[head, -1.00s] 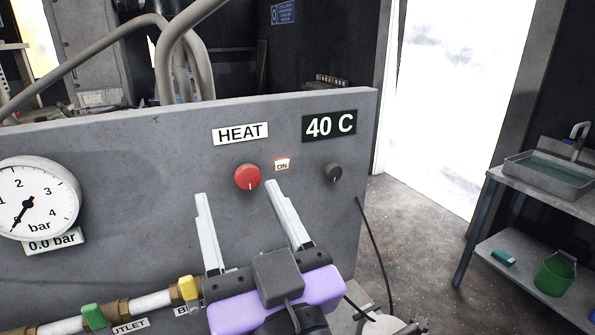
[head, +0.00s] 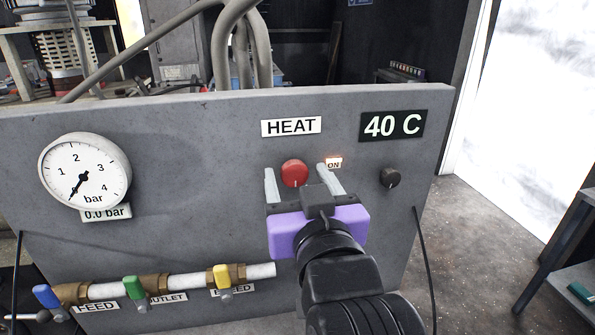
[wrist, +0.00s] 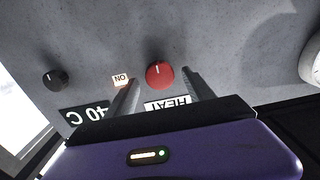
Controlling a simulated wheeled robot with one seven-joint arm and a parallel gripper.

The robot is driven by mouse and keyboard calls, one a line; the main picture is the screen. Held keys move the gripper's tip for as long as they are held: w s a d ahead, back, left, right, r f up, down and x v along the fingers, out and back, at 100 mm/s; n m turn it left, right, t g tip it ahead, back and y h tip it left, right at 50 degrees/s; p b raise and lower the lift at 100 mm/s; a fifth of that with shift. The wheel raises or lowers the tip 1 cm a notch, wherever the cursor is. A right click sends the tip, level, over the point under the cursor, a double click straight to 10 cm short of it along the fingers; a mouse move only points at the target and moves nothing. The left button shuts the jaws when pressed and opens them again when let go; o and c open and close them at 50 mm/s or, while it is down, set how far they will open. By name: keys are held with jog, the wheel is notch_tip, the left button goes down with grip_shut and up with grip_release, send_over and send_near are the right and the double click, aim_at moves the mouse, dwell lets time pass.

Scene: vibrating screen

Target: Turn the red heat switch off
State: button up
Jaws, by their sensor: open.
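The red heat switch (head: 294,173) is a round knob on the grey panel, below the HEAT label (head: 291,126). A lit ON lamp (head: 334,163) is at its upper right. My gripper (head: 297,178) is open in front of the panel, with one finger on each side of the knob in the picture. In the wrist view the red switch (wrist: 159,75) appears between the two fingers (wrist: 158,85), its white mark pointing up in that picture. The fingers do not visibly touch the knob; how far they are from it is hard to tell.
A black knob (head: 390,178) sits right of the switch, under the 40 C display (head: 392,125). A pressure gauge (head: 84,171) is at left. A pipe with blue, green and yellow valve handles (head: 222,276) runs below. Open floor lies right of the panel.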

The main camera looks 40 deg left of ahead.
jog(key=shift+w+a, duration=0.3)
jog(key=shift+a, duration=0.15)
grip_shut()
